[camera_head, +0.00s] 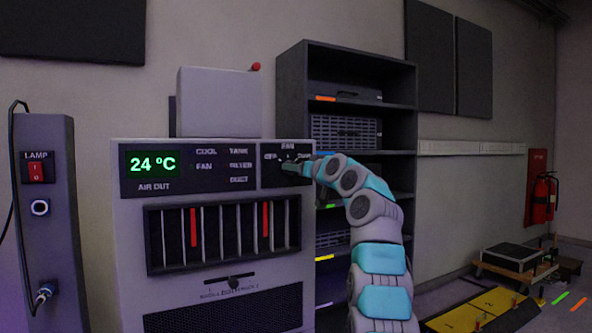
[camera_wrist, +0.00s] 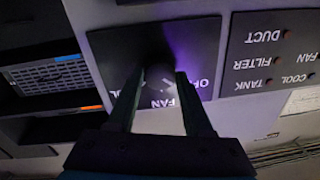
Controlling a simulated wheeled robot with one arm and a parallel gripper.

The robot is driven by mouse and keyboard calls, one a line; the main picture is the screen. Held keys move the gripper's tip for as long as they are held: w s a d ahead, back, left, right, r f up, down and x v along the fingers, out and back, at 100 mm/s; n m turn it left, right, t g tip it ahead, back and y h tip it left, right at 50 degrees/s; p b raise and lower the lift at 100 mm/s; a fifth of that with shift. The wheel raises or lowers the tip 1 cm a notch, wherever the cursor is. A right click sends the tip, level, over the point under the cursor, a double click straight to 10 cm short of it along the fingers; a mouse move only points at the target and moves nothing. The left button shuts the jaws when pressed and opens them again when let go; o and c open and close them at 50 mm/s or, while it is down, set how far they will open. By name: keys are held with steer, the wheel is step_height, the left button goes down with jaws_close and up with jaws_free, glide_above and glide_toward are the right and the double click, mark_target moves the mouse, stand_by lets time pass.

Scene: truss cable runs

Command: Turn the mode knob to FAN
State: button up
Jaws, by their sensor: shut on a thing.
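The mode knob (camera_wrist: 159,73) is a dark round knob on a black panel (camera_wrist: 108,45). In the wrist view the panel's lettering is upside down: FAN is below the knob, an OFF label partly hidden to the right, and a mostly hidden label to the left. My gripper (camera_wrist: 161,79) is shut on the knob, one finger on each side. In the head view my gripper (camera_head: 295,167) reaches the panel (camera_head: 268,178) at the upper right of the grey unit (camera_head: 128,218) and hides the knob. I cannot tell where the knob points.
A display (camera_head: 152,164) reads 24 °C, beside status labels. Below is a vent (camera_head: 222,232) with two red strips, then a slider (camera_head: 233,283). A lamp post (camera_head: 45,230) stands left, a dark shelf rack (camera_head: 292,95) behind. A fire extinguisher (camera_head: 543,198) hangs far right.

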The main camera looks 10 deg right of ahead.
jaws_close()
steer(key=shift+m, duration=0.5)
steer(key=shift+m+t+p, duration=0.4)
steer(key=shift+m+p, duration=0.4)
steer(key=shift+m, duration=3.7)
steer(key=o, duration=1.1)
jaws_free()
